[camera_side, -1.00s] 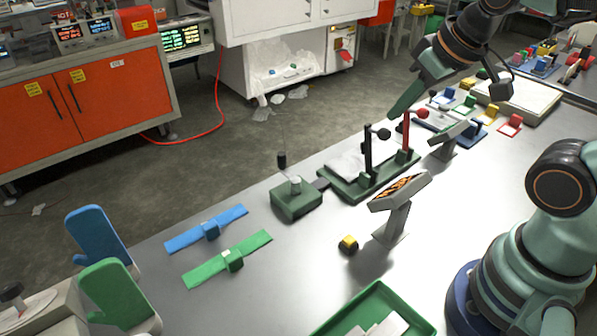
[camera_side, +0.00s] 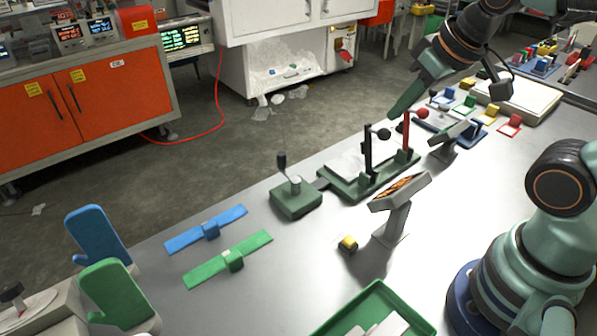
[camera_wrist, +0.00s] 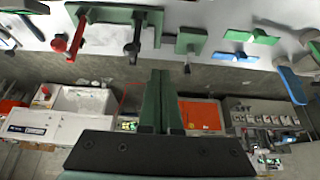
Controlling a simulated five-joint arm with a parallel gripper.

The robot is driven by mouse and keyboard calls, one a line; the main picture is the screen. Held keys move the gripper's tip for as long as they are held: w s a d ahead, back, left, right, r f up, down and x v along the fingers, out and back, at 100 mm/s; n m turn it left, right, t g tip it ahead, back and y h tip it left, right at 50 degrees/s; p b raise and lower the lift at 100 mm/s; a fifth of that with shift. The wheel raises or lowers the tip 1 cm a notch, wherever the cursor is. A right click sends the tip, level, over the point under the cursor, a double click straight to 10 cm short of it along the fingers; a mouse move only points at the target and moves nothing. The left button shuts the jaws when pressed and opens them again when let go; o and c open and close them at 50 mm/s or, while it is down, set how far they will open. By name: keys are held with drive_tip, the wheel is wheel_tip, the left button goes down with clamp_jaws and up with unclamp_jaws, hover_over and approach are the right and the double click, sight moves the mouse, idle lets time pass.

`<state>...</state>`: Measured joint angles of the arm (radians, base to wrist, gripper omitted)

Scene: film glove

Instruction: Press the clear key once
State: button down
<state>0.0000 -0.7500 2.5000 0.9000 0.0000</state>
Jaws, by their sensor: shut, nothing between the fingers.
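My gripper (camera_side: 393,113) is shut and empty, raised above the far part of the bench, near the two levers. My gripper is well apart from both. No key marked clear is readable in either view.
A green base (camera_side: 345,185) carries a black lever (camera_side: 368,150) and a red lever (camera_side: 406,135). A green box with a crank (camera_side: 297,200) is beside it. Blue and green straps (camera_side: 228,258), mitts (camera_side: 115,290) and a green tray (camera_side: 375,300) lie nearer.

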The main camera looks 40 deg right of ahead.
idle(0.6)
drive_tip(key=n+g, duration=0.6)
drive_tip(key=n, duration=1.2)
hover_over(349, 239)
wheel_tip(349, 239, down, 8)
drive_tip(key=shift+f, duration=0.1)
wheel_tip(349, 239, down, 14)
drive_tip(key=shift+r, duration=0.15)
